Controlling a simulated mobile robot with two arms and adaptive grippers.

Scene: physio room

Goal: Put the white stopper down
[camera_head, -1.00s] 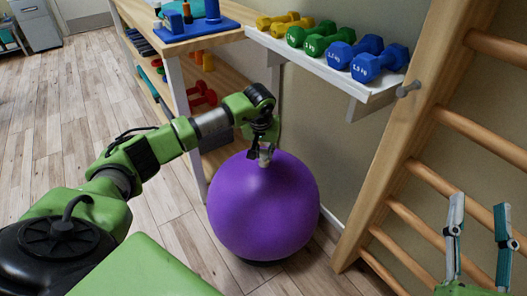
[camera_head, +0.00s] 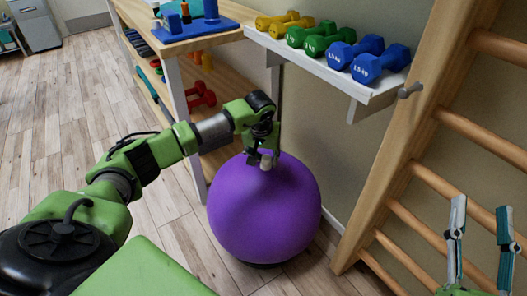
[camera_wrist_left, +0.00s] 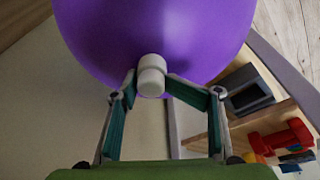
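The white stopper (camera_head: 267,163) is a small pale cylinder at the tips of my left gripper (camera_head: 262,158), against the purple exercise ball (camera_head: 263,215) in the head view. In the left wrist view the stopper (camera_wrist_left: 151,76) sits between the inward-bent fingertips of my left gripper (camera_wrist_left: 150,85), which look closed on its sides. The purple ball (camera_wrist_left: 155,30) is behind it. I cannot tell whether the stopper touches the ball. My right gripper (camera_head: 480,235) is open and empty at the lower right, in front of the wall bars.
A white shelf (camera_head: 350,85) with yellow, green and blue dumbbells is on the wall above the ball. Wooden wall bars (camera_head: 400,150) stand to the right. A wooden shelf unit (camera_head: 190,45) with red dumbbells (camera_head: 200,97) is behind my left arm. The wooden floor at left is clear.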

